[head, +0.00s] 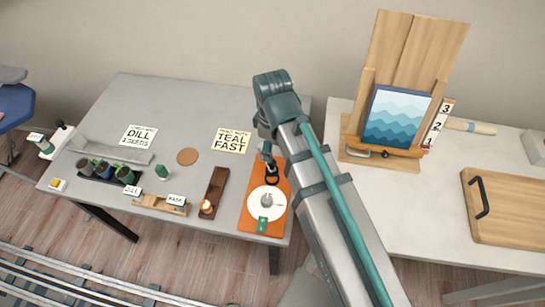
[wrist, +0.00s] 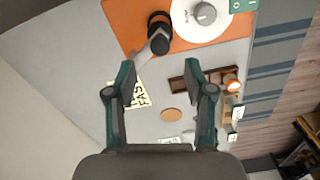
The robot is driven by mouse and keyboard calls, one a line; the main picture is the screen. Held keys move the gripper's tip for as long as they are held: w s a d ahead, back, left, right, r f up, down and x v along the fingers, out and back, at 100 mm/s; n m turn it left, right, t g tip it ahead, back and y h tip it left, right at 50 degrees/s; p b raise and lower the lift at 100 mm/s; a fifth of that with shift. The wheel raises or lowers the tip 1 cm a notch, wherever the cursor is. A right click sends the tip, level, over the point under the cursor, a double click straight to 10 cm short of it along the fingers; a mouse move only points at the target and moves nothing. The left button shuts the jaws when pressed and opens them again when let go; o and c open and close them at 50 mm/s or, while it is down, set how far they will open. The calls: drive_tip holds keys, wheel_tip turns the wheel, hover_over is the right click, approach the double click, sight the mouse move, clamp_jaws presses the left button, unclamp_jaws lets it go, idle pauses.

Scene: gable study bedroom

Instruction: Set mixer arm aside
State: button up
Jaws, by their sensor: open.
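The likely mixer arm is a dark piece with a round black end and a short grey bar. It shows in the wrist view (wrist: 158,36) at the edge of an orange mat (wrist: 122,22), and in the head view (head: 271,174) near the mat's far end. A white round plate (head: 266,204) with a grey knob (head: 266,200) lies beside it on the mat. My gripper (wrist: 160,78) is open and empty above the grey table, with the dark piece just past its fingertips in the wrist view. In the head view my arm partly hides the gripper.
A second table (head: 430,190) holds an easel (head: 384,150).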

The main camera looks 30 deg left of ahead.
sight(273, 162)
drive_tip(key=shift+f+p, duration=0.45)
drive_tip(key=shift+f, duration=2.55)
clamp_jaws()
